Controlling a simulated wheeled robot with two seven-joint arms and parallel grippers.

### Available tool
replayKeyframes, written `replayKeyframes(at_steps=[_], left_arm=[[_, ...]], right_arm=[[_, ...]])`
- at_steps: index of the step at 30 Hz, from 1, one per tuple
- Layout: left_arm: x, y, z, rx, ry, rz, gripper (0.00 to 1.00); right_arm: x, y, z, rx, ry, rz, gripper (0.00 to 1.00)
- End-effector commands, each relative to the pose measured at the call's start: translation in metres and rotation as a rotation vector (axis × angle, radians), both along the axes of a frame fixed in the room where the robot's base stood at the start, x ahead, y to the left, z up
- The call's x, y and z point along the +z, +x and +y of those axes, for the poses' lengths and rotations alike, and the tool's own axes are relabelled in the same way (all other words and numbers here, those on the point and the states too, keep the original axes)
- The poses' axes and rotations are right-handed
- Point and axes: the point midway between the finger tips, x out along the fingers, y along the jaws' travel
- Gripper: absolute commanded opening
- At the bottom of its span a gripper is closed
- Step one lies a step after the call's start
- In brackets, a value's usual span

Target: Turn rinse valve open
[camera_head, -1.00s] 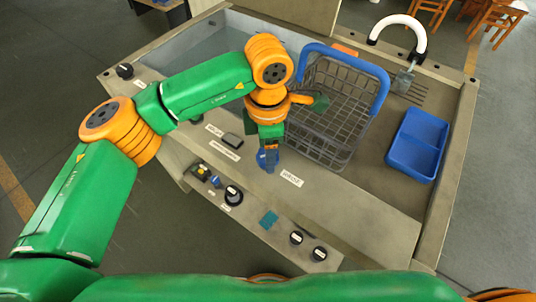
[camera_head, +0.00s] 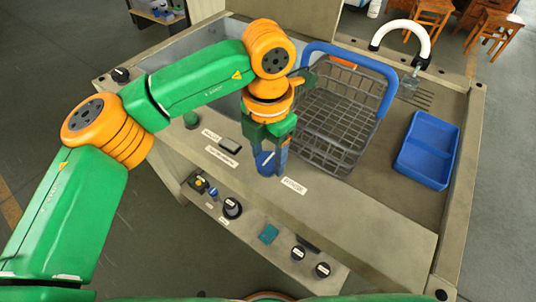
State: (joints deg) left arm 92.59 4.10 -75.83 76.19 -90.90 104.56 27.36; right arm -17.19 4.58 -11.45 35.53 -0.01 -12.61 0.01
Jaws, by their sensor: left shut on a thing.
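The rinse valve is a blue knob (camera_head: 264,164) on the front ledge of the sink unit, beside a white label (camera_head: 293,186). A pale line shows on its face. My left gripper (camera_head: 267,162) points down over it, with one finger on each side, shut on the knob. The fingers hide part of it. My right gripper is not in view.
A dark wire basket (camera_head: 328,128) with a blue handle (camera_head: 350,60) stands close behind the gripper. A blue tray (camera_head: 426,150) and a white curved tap (camera_head: 402,27) are at the right. Several knobs, including a black one (camera_head: 231,208), line the lower front panel.

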Motion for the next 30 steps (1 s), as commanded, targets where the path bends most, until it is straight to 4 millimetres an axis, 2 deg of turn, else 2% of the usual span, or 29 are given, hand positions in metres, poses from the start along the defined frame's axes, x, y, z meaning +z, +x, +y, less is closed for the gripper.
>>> replayKeyframes(at_steps=[15,16,18,19,27,30], left_arm=[[0.001,0.001,0.000,0.018,-0.001,-0.003,0.04],[0.001,0.001,0.000,0.018,-0.001,-0.003,0.65],[0.001,0.001,0.000,0.017,-0.001,-0.002,0.83],[0.001,0.000,0.000,0.017,-0.001,-0.002,0.89],[0.001,0.000,0.000,0.016,-0.001,-0.001,0.89],[0.012,0.001,0.000,0.017,0.000,-0.006,0.89]], right_arm=[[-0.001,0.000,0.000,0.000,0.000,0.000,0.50],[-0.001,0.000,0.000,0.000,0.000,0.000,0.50],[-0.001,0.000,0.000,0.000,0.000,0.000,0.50],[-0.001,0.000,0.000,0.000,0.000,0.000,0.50],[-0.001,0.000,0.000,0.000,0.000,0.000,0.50],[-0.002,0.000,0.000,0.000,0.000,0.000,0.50]])
